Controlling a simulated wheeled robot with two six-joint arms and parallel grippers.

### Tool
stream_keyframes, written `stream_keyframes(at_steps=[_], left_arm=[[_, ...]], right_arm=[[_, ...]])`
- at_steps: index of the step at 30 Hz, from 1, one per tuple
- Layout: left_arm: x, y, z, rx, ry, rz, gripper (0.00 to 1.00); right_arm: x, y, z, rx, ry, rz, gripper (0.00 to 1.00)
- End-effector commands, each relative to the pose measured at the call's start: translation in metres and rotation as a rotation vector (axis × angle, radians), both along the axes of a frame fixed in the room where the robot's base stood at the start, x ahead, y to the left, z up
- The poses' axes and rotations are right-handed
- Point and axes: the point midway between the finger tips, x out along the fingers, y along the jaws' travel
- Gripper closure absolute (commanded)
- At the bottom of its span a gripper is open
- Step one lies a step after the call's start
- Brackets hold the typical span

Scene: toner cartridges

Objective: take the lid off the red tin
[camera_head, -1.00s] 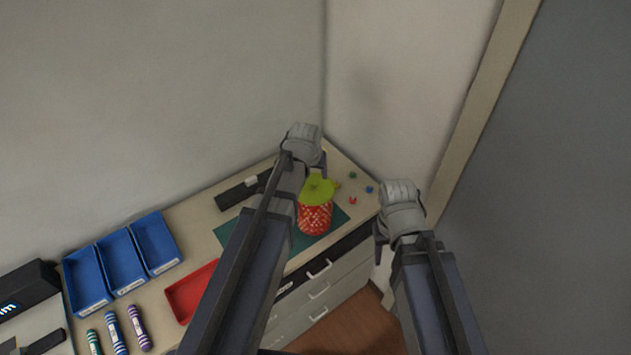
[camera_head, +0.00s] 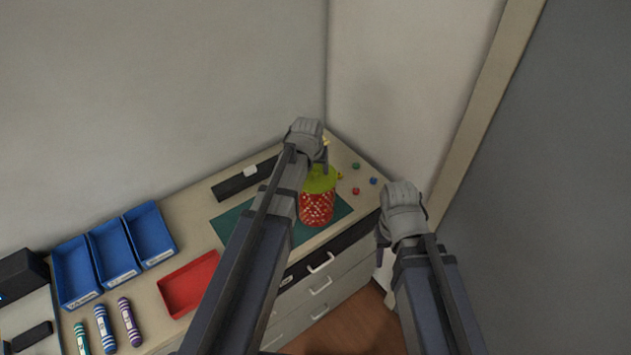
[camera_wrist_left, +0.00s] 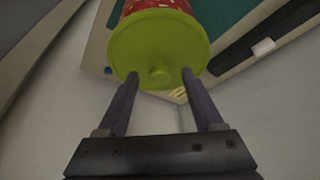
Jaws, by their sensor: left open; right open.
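The red tin (camera_head: 317,209) with a pale pattern stands upright on a green mat (camera_head: 231,221). Its yellow-green lid (camera_head: 319,182) sits on top. In the left wrist view the lid (camera_wrist_left: 160,45) shows from above with a small round knob (camera_wrist_left: 159,75) in its middle. My left gripper (camera_head: 324,163) is over the lid. Its two open fingers (camera_wrist_left: 158,85) point at the lid, one on each side of the knob, with nothing held. My right gripper (camera_head: 382,236) is open and empty, to the right of the tin, off the counter's front edge.
Small red (camera_head: 356,191), green (camera_head: 356,166) and blue (camera_head: 374,181) pieces lie right of the tin. A black bar (camera_head: 234,187) with a white block lies behind the mat. A red tray (camera_head: 188,284), blue bins (camera_head: 112,252) and striped cartridges (camera_head: 129,321) are at the left.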

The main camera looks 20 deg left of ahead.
Motion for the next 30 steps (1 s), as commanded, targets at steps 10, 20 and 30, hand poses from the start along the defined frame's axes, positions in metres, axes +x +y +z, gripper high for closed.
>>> stream_keyframes(at_steps=[10,20,30], left_arm=[[0.0017,-0.0003,-0.0035,0.000,0.000,0.000,0.39],[0.0016,-0.0003,-0.0036,0.000,0.000,0.000,0.76],[0.0015,-0.0003,-0.0036,0.000,0.000,0.000,1.00]], right_arm=[[0.0001,0.0000,-0.0035,0.000,0.000,-0.001,0.50],[0.0000,0.0000,-0.0036,0.000,0.000,-0.001,0.50],[0.0000,0.0000,-0.0036,0.000,0.000,-0.001,0.50]])
